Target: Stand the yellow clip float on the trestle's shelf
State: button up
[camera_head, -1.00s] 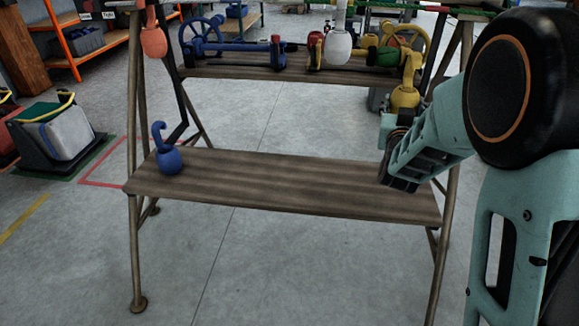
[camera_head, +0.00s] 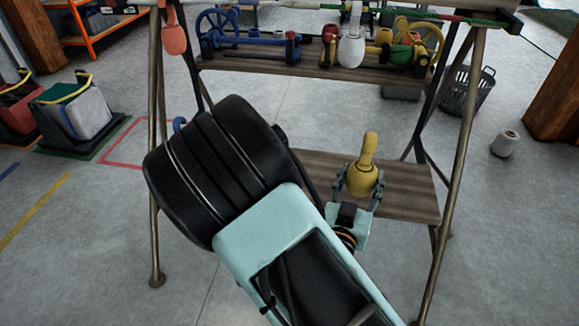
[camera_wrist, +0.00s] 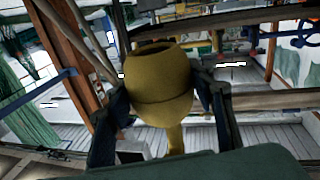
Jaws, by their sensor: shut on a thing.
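My gripper (camera_head: 358,192) is shut on the yellow clip float (camera_head: 363,180) in the head view. The float's round body sits between the fingers, and its neck points up. In the head view it appears in front of or above the right part of the trestle's shelf (camera_head: 408,197); I cannot tell the gap. In the wrist view the float (camera_wrist: 160,90) fills the middle between both fingers. A blue clip float (camera_head: 179,124) stands at the shelf's left and is mostly hidden by my arm. My arm also covers the shelf's left and middle.
The upper shelf (camera_head: 270,62) holds blue, red and yellow gear. A white float (camera_head: 351,45) and an orange float (camera_head: 173,38) hang from the trestle's top. The trestle's right leg (camera_head: 460,170) stands close to my gripper. A grey basket (camera_head: 467,92) is behind.

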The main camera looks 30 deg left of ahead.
jog(key=shift+s+d+r, duration=0.15)
jog(key=shift+s+r, duration=0.7)
jog(key=shift+s, duration=0.05)
jog(key=w+a+f+b, duration=0.1)
jog(key=w+a+f, duration=0.1)
jog(key=w+f, duration=0.1)
jog(key=w+a+f+b, duration=0.1)
jog(key=w+f, duration=0.2)
jog(key=w, duration=0.1)
jog(key=w+a+f+b, duration=0.2)
jog(key=w+f, duration=0.1)
jog(key=w, duration=0.1)
jog(key=shift+w+a, duration=0.3)
jog(key=shift+a, duration=0.05)
jog(key=shift+w+a+f, duration=0.1)
jog(key=shift+w+f, duration=0.1)
jog(key=shift+f, duration=0.1)
jog(key=shift+w+a+f+b, duration=0.15)
jog(key=shift+f+b, duration=0.5)
jog(key=shift+f, duration=1)
jog(key=shift+f, duration=0.15)
jog(key=o, duration=1.2)
